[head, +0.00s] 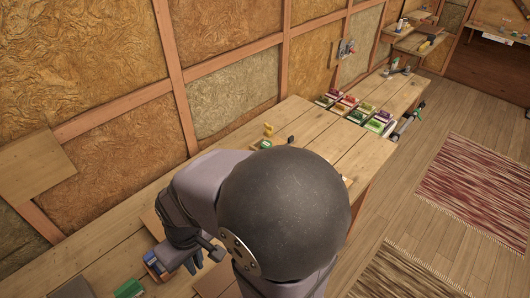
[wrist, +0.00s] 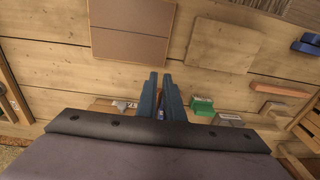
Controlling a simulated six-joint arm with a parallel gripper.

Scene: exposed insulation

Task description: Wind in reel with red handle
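My gripper (wrist: 160,76) points over the wooden workbench (head: 315,125). In the wrist view its two blue fingers stand close together with a narrow gap between them. I see nothing clearly gripped; a small blue thing shows low between the fingers, too hidden to name. In the head view the gripper (head: 190,262) is low at the left, near a small blue and orange object (head: 155,266). I cannot make out a reel with a red handle in either view. My arm hides much of the near bench.
In the wrist view a green box (wrist: 202,106), a grey block (wrist: 228,119), a brown bar (wrist: 281,90) and a blue object (wrist: 306,44) lie on wood. An insulated wall (head: 230,100) runs behind the bench.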

